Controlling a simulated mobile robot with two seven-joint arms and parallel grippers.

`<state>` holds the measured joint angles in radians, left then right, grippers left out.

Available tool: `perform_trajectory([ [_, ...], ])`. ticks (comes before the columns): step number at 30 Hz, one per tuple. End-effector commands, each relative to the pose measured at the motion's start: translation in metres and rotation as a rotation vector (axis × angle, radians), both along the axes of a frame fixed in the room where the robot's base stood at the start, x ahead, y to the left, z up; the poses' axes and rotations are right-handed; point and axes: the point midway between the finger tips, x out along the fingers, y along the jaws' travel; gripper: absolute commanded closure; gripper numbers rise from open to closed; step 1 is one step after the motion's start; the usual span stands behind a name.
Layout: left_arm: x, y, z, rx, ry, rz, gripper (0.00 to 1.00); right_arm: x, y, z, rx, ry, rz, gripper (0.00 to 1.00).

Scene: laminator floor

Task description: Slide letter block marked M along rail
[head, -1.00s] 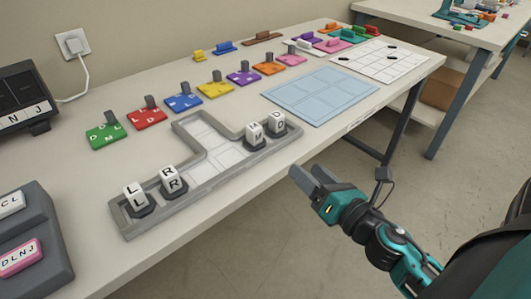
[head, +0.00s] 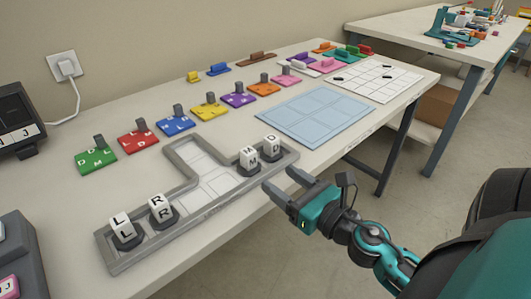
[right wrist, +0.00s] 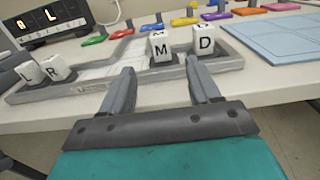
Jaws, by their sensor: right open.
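The white block marked M (head: 249,158) stands on a dark round base in the grey-walled rail tray (head: 193,222), toward its right end. The block marked D (head: 271,146) stands just right of it. My right gripper (head: 282,186) is open and empty, just outside the tray's front wall. In the right wrist view, M (right wrist: 163,45) shows ahead between the two open fingers (right wrist: 162,85), with D (right wrist: 203,40) ahead of the right finger. The blocks marked L (head: 123,230) and R (head: 160,211) stand at the tray's left end. My left gripper is not in view.
A row of coloured letter plates (head: 175,124) with grey handles lies behind the tray. A light blue mat (head: 317,118) and a white grid sheet (head: 378,78) lie to the right. A dark display device (head: 14,115) stands at the left. The table's front edge runs below the tray.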

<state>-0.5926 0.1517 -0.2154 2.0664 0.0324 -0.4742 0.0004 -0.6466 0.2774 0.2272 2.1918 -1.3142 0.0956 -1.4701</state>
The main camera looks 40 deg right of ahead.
Motion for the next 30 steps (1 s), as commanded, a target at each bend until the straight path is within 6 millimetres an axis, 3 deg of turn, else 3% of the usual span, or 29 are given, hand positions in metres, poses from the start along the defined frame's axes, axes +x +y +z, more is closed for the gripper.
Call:
perform_trajectory([
  [5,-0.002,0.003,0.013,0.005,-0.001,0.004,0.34,0.029,0.002,0.006,-0.003,-0.003,0.001,0.38],
  [18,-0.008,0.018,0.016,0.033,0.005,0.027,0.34,0.099,0.007,0.003,-0.001,-0.002,-0.001,0.38],
  [30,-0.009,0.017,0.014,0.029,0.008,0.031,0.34,0.117,0.009,0.001,0.000,0.000,-0.001,0.38],
])
